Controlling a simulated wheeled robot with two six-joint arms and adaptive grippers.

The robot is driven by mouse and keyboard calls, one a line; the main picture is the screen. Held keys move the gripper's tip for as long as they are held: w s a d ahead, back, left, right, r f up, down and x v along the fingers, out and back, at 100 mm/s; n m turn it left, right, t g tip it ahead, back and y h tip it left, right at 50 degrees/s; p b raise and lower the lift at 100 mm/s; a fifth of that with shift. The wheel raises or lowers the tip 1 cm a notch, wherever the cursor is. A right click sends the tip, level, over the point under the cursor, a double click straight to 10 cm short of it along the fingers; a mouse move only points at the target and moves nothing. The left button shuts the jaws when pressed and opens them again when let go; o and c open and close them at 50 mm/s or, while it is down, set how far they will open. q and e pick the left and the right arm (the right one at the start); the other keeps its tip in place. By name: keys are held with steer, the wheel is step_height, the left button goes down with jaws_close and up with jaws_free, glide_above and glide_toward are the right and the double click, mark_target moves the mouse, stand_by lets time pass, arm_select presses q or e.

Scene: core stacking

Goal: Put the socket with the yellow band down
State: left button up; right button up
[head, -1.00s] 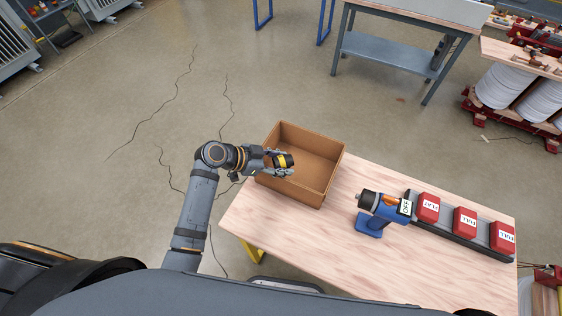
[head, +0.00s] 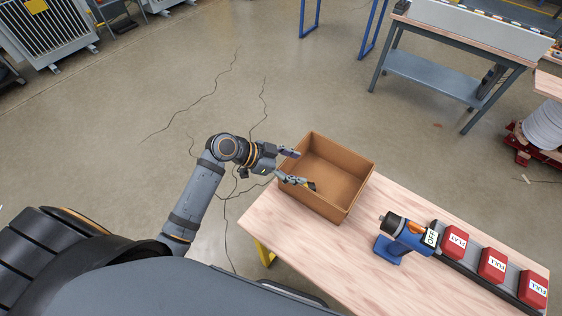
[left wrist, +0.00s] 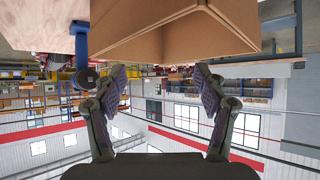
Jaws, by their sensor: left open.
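My left gripper (head: 297,169) is open at the near-left rim of the brown cardboard box (head: 357,185), with its fingers spread over the box's left side. The left wrist view also shows the open fingers (left wrist: 160,85) with nothing between them, and the box (left wrist: 175,28) beyond them. I cannot make out the socket with the yellow band in either current view. Part of the box's inside near the fingers is hidden. My right gripper is not in view.
The box stands on the left end of a wooden table (head: 300,228). The table's front is clear.

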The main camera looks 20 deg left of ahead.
arm_select(q)
steer(key=v, duration=0.7)
stand_by(0.3)
steer(key=w+a+f+n+t+y, duration=0.2)
steer(key=w+a+f+n+y, duration=0.15)
steer(key=a+f, duration=0.5)
steer(key=s+a+f+n+g+y, duration=0.1)
steer(key=s+a+f+n+y, duration=0.15)
steer(key=f, duration=0.65)
steer(key=s+a+f+n+y, duration=0.1)
steer(key=s+a+f+n, duration=0.25)
steer(key=f, duration=0.45)
steer(key=s+a+f+n+g+y, duration=0.15)
steer(key=a+f, duration=0.25)
steer(key=f, duration=0.5)
steer(key=s+d+f+g, duration=0.1)
steer(key=s+d+f, duration=0.1)
steer(key=s+f, duration=0.3)
steer(key=s+d+f+g+y, duration=0.1)
steer(key=s+f, duration=0.5)
steer(key=s, duration=0.8)
steer(key=s+d+f+n+g+y, duration=0.1)
steer(key=s+d+f, duration=0.1)
steer(key=s+f, duration=0.4)
steer(key=s, duration=0.4)
steer(key=shift+s+d, duration=0.15)
steer(key=shift+d, duration=0.2)
steer(key=shift+f, duration=0.1)
